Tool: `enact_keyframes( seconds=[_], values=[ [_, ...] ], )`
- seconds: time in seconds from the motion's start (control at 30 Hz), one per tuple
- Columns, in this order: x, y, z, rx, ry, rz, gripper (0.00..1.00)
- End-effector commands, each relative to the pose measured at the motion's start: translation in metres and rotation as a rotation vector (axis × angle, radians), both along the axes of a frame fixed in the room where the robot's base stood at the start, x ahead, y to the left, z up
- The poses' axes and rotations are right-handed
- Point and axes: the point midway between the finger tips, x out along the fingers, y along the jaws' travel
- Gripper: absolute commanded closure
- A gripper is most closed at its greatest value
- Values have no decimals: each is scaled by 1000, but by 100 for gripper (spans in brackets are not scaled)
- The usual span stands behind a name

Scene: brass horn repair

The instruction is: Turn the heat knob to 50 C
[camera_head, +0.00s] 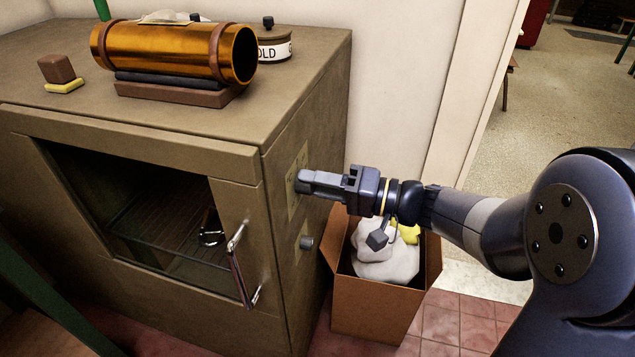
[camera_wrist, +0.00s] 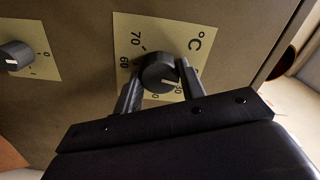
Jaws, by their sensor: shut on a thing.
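The heat knob (camera_wrist: 158,72) is a dark round knob on a cream plate (camera_wrist: 150,28) marked °C, on the cabinet's side. My gripper (camera_wrist: 162,80) is shut on it, one finger on each side. The knob's pale pointer line faces down and slightly right in the wrist view, close to a number partly hidden by a finger. The 60 and 70 marks show to the left of the knob. In the head view my gripper (camera_head: 304,182) reaches the upper plate (camera_head: 299,160) and hides the knob.
A second knob (camera_head: 306,242), on a 0/1 plate, sits below; it also shows at the wrist view's left (camera_wrist: 14,56). The cabinet (camera_head: 290,120) has a glass-fronted door with a handle (camera_head: 238,265). A brass tube (camera_head: 165,50) lies on top. An open cardboard box (camera_head: 375,305) stands under my arm.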

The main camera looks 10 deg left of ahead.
Motion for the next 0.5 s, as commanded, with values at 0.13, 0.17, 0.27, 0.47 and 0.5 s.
enact_keyframes(
  seconds=[0.13, 0.17, 0.27, 0.47, 0.5],
  values=[
    [0, 0, 0, 9, 124, 0, 85],
    [0, 0, 0, 11, 152, 0, 85],
    [0, 0, 0, 18, 247, 1, 85],
    [0, 0, 1, 33, 438, 1, 85],
    [0, 0, 1, 36, 476, 1, 85]
  ],
)
